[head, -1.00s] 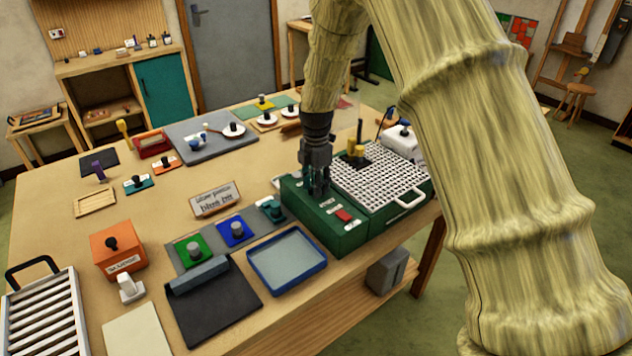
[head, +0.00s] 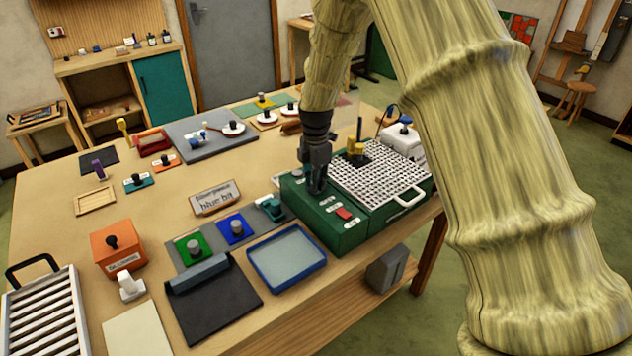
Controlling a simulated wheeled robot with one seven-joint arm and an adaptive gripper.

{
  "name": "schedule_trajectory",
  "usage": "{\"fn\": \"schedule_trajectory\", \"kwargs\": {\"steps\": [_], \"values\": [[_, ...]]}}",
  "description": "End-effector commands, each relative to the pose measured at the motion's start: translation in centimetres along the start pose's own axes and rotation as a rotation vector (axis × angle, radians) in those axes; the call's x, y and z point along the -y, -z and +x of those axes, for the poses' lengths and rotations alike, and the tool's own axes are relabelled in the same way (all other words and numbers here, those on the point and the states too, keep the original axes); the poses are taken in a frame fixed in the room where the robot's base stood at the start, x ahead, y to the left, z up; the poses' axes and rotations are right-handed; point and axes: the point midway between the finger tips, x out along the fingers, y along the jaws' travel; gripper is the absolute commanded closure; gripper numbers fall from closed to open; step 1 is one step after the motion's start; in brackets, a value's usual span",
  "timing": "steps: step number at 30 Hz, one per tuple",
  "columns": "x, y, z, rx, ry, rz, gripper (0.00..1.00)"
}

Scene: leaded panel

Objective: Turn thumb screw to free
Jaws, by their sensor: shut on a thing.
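My gripper (head: 317,188) points down at the top of the green machine box (head: 328,238), near its back left part. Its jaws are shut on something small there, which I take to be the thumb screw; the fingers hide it. The green box has a red switch (head: 344,213) and small white labels on top. A white grid tray (head: 385,172) with a white handle sits to the right of my gripper, with a yellow part (head: 357,149) at its back.
A blue-rimmed tray (head: 313,281) and a row of pads with knobs, green (head: 193,248) and blue (head: 237,230), lie left of the box. A white bottle-like unit (head: 404,137) stands behind the grid.

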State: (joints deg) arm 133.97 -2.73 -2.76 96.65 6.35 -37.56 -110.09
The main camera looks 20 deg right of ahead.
Motion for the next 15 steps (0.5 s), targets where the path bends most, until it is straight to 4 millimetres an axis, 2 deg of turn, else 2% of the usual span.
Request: {"fn": "schedule_trajectory", "kwargs": {"steps": [15], "values": [[-0.27, -0.04, -0.13, -0.001, -0.002, 0.441, 1.00]]}}
